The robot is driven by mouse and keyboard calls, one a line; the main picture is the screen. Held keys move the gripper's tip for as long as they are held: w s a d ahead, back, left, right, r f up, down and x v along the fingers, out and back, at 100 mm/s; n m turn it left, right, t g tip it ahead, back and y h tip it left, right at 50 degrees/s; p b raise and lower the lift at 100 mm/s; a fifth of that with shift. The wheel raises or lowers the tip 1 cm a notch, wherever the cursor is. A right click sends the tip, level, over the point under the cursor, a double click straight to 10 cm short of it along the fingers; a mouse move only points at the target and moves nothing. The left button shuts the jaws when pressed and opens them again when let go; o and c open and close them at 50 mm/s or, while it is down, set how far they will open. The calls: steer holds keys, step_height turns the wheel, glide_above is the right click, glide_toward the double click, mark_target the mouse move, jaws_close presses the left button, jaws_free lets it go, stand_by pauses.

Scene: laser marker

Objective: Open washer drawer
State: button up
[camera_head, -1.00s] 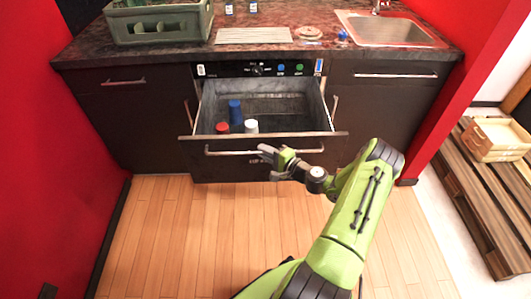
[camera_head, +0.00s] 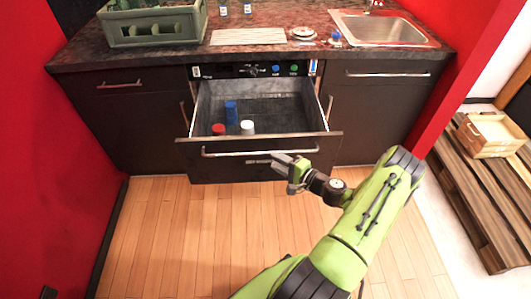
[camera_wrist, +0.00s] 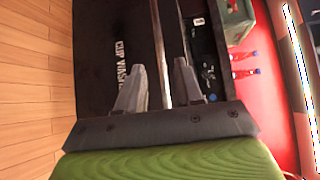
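The washer drawer (camera_head: 230,170) is pulled well out below the counter, with its dark front facing me. Its silver bar handle (camera_head: 235,153) runs across the front and shows as a light strip in the wrist view (camera_wrist: 160,55). A blue, a red and a white item stand inside the drawer at the left. My gripper (camera_head: 280,160) is by the right part of the handle. In the wrist view its two fingers (camera_wrist: 158,85) are apart, with the handle strip running between them in the picture. I cannot tell whether they touch it.
A control panel (camera_head: 258,71) sits above the drawer. The counter (camera_head: 130,54) bears a grey-green crate (camera_head: 155,27), small bottles and a sink (camera_head: 385,30). Closed cabinets flank the drawer. The wooden floor (camera_head: 190,235) in front is clear; a pallet (camera_head: 490,190) stands at the right.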

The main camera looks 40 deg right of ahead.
steer(key=p+v, duration=0.1)
steer(key=v, duration=0.7)
steer(key=w+a+r+n+g+y+p, duration=0.3)
steer(key=a+r+n+g+p, duration=0.2)
steer(key=a+r+n+g, duration=0.95)
steer(key=s+a+r+n+t+h+p, duration=0.1)
steer(key=s+a+r+t+h+p, duration=0.1)
steer(key=s+a+r, duration=0.4)
steer(key=s+a+r+n+t+h+p, duration=0.2)
steer(key=s+a+r, duration=0.4)
steer(key=r, duration=1)
steer(key=s+h+p, duration=0.1)
steer(key=s+h, duration=0.1)
steer(key=s, duration=0.1)
steer(key=shift+s, duration=0.2)
